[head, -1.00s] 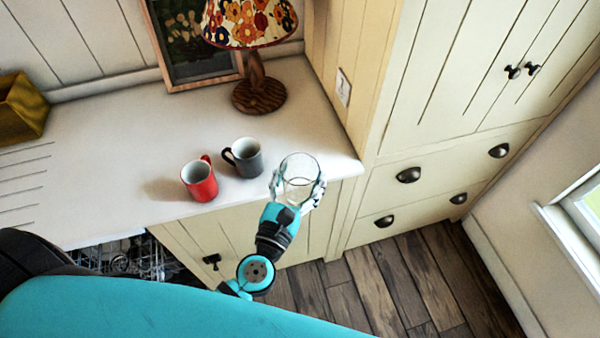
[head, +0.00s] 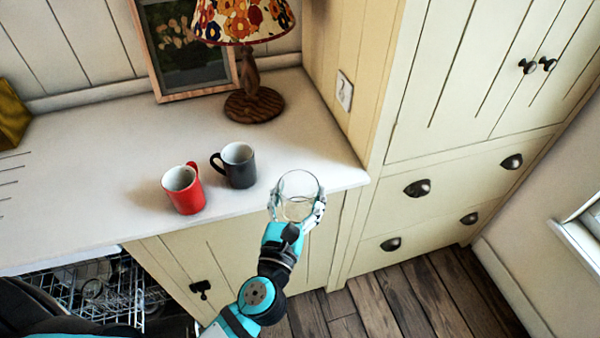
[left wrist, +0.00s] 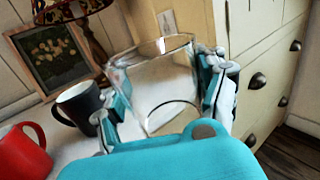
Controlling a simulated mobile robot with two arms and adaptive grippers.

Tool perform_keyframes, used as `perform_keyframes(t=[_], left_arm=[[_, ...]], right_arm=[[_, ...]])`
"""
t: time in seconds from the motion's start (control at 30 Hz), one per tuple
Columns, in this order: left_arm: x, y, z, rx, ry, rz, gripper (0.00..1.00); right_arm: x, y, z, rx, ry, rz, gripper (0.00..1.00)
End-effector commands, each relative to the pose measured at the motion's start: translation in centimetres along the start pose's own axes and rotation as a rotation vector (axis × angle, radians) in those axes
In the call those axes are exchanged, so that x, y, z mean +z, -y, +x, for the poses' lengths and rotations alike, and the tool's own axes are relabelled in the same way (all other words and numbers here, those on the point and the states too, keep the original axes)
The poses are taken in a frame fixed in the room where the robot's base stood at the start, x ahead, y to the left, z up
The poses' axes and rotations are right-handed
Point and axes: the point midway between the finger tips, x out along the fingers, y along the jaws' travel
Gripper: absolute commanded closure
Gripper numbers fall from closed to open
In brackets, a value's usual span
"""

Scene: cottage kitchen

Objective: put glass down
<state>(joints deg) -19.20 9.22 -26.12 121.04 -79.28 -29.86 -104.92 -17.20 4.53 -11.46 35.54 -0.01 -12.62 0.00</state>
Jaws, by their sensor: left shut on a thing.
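A clear, empty glass (head: 300,190) is held upright or nearly so in my left gripper (head: 297,208), at the front edge of the white countertop (head: 110,170) near its right end. The fingers are shut on both sides of the glass. The left wrist view also shows the glass (left wrist: 158,85) between the two fingers (left wrist: 165,100). I cannot tell whether its base touches the counter. My right gripper is not in view.
A dark grey mug (head: 238,166) stands just left of the glass, and a red mug (head: 184,190) further left. A lamp (head: 254,103) and a framed picture (head: 190,55) stand behind. An open dishwasher rack (head: 95,290) is below the counter. Bare counter lies between glass and lamp.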

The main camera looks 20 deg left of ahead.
Motion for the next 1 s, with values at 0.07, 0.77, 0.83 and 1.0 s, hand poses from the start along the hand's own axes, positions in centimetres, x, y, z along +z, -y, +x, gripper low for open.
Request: perform_keyframes(t=[0.07,0.77,0.83,1.0], left_arm=[[0.4,-0.6,2.3,0.003,0.006,0.003,0.78],[-3.6,-3.4,13.2,0.001,0.000,-0.001,0.78],[-4.7,-3.4,13.1,0.001,0.000,-0.001,0.78],[-5.4,-3.4,13.1,0.001,0.002,-0.001,0.78]], right_arm=[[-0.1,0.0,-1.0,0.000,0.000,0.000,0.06],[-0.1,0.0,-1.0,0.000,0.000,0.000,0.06],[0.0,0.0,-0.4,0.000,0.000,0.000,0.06],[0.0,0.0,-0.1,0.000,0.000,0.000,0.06]])
